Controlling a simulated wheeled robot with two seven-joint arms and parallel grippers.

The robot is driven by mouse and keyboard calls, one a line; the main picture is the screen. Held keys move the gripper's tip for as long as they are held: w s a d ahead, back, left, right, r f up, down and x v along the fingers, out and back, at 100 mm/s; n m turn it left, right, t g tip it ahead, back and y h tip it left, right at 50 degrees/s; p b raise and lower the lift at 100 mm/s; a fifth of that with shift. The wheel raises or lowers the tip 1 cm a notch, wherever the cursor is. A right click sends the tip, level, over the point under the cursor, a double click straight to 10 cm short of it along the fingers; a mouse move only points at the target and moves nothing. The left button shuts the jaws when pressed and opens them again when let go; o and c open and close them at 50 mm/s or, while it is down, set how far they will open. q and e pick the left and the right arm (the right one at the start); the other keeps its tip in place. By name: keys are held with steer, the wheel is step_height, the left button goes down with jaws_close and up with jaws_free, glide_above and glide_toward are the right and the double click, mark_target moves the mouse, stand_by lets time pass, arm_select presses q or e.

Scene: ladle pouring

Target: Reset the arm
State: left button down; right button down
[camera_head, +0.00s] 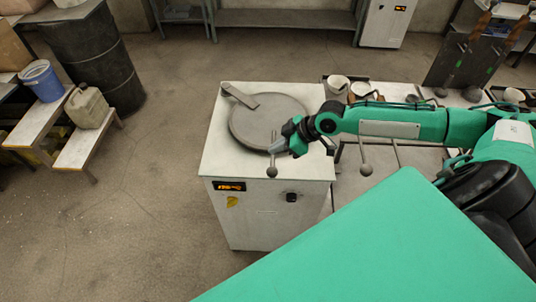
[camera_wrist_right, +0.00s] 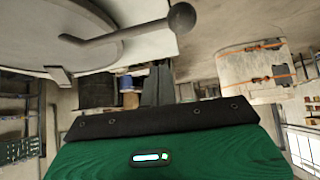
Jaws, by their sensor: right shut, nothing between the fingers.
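A white furnace cabinet (camera_head: 265,215) stands in the middle of the head view, with a round grey lid (camera_head: 255,118) on its top. A lever with a grey ball knob (camera_head: 271,171) sticks out at the lid's front edge. The lever and ball also show at the top of the right wrist view (camera_wrist_right: 181,17). My right gripper (camera_head: 279,148) is shut and empty, close to the lever above the lid's front right edge. I cannot tell from the head view whether it touches the lever. My left gripper is out of view.
A bench on the right holds cups (camera_head: 338,85) and a dark upright panel (camera_head: 458,62). Another ball-ended lever (camera_head: 366,170) stands right of the furnace. At left are a black drum (camera_head: 92,58), a blue bucket (camera_head: 42,81) and a canister (camera_head: 87,107). The floor left of the furnace is clear.

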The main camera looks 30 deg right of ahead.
steer(key=shift+w+b+v, duration=0.2)
steer(key=shift+b+v, duration=0.25)
steer(key=shift+v, duration=1.25)
